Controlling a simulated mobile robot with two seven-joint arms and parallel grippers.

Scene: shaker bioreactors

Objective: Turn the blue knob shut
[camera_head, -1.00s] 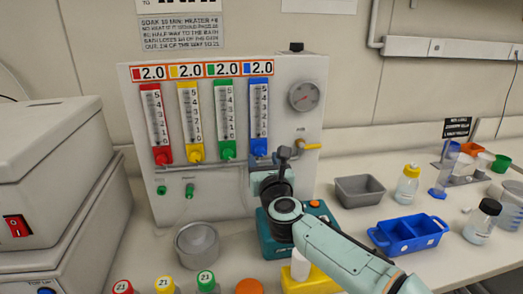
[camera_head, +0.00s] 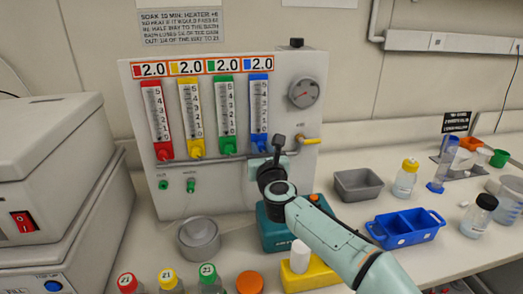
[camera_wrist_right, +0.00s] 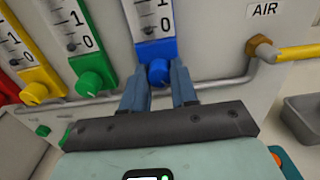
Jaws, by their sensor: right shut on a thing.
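The blue knob (camera_head: 259,143) sits at the foot of the blue-framed flow tube (camera_head: 259,105), the rightmost of the row on the grey panel. In the right wrist view the blue knob (camera_wrist_right: 158,72) is between the two fingers of my right gripper (camera_wrist_right: 159,80), which is shut on it. In the head view my right gripper (camera_head: 268,160) is mostly hidden behind its own wrist, just below the knob. The marker on the blue knob is too small to read. My left gripper is not in view.
Green (camera_head: 227,149), yellow (camera_head: 196,153) and red (camera_head: 165,155) knobs stand to the left in a row. A metal pipe (camera_wrist_right: 225,84) runs behind the fingers to a yellow air lever (camera_head: 310,141). Bottles, a grey tray (camera_head: 358,185) and a blue rack (camera_head: 407,228) occupy the bench.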

